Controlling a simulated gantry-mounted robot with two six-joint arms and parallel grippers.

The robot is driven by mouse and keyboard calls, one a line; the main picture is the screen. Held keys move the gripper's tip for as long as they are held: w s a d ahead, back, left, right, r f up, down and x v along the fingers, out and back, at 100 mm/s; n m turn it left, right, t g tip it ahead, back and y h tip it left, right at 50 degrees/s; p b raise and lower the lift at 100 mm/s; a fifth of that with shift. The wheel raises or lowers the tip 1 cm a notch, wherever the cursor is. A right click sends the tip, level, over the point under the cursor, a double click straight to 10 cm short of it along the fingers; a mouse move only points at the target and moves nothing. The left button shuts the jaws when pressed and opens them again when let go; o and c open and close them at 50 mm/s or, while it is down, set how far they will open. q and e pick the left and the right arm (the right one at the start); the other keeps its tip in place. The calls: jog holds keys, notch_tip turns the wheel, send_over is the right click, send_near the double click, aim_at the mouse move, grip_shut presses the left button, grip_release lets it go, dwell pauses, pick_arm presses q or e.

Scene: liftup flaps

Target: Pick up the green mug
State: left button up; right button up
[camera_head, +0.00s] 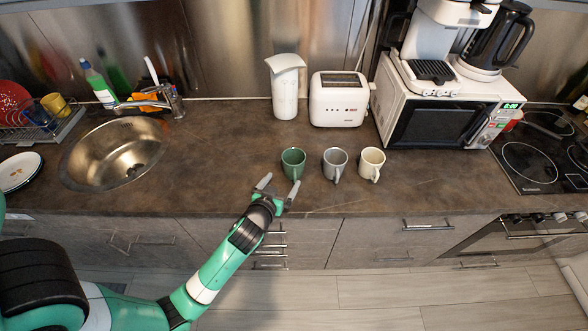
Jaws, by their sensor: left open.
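The green mug (292,162) stands upright on the dark counter (220,175), at the left end of a row of three mugs. My left gripper (279,186) is open and empty at the counter's front edge, just in front of the green mug. Its right fingertip looks very close to the mug's lower front; I cannot tell if they touch. The left fingertip lies to the left of the mug. A grey mug (334,163) stands just right of the green one. My right gripper is not in view.
A cream mug (371,162) stands right of the grey one. Behind are a white canister (285,90), a toaster (339,99) and a microwave (432,114). A sink (116,153) is at left, a hob (533,160) at right. The counter left of the green mug is clear.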

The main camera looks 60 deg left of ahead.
aim_at(290, 171)
pick_arm(q)
jog(key=b+x, duration=0.1)
jog(key=x, duration=0.5)
jog(key=shift+w+b, duration=0.1)
jog(key=shift+b, duration=0.2)
jog(key=shift+w+a+f, duration=0.25)
jog(key=shift+a+f, duration=0.05)
jog(key=b+x, duration=0.2)
jog(key=x, duration=0.2)
jog(key=shift+w+a, duration=0.1)
jog(key=shift+w, duration=0.05)
jog(key=shift+r, duration=0.1)
jog(key=c, duration=1.3)
jog(key=shift+r, duration=0.1)
